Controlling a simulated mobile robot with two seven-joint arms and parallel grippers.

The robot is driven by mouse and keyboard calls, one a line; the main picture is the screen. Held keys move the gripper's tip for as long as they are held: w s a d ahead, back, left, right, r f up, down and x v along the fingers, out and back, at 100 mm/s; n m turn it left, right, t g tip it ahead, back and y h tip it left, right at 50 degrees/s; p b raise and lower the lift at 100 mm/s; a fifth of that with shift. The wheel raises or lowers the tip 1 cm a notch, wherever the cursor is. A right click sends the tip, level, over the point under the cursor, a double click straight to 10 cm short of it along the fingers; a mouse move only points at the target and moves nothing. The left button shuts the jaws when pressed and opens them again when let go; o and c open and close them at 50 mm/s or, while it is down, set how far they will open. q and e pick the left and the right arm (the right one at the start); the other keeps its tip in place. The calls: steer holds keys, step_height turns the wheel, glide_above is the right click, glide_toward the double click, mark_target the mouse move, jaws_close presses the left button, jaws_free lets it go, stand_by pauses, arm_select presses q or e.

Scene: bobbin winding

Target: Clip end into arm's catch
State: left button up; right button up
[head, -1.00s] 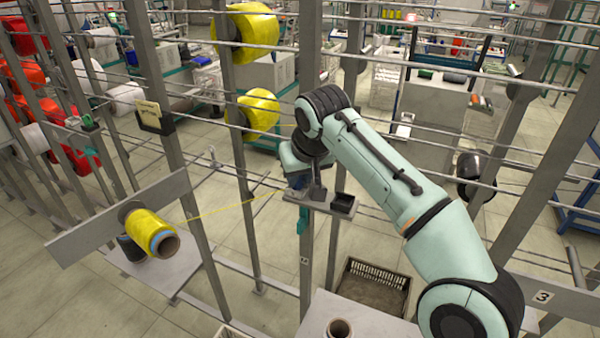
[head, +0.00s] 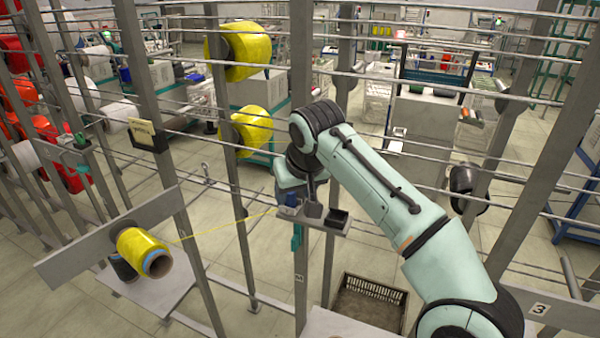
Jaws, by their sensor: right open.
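A bobbin of yellow yarn (head: 142,250) sits on the grey arm plate (head: 80,255) at the lower left. A yellow thread (head: 225,223) runs from it to the right, up to the small grey shelf (head: 318,222) on the post. My right gripper (head: 290,205) is at that shelf, seen from behind; its fingertips are mostly hidden by its own body and the shelf parts. I cannot make out the thread's end or the catch. My left gripper is not in view.
Grey posts and horizontal rods of the creel stand close around my right arm. Two yellow bobbins (head: 243,52) hang on a post behind. A dark crate (head: 367,302) stands on the floor below. A small black tray (head: 336,220) is on the shelf.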

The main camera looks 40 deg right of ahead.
arm_select(q)
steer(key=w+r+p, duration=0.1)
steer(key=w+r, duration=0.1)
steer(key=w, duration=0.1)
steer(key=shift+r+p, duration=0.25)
steer(key=shift+p, duration=0.05)
arm_select(e)
steer(key=v, duration=1.1)
steer(key=shift+s+r, duration=0.2)
steer(key=shift+r, duration=0.1)
steer(key=shift+a, duration=0.1)
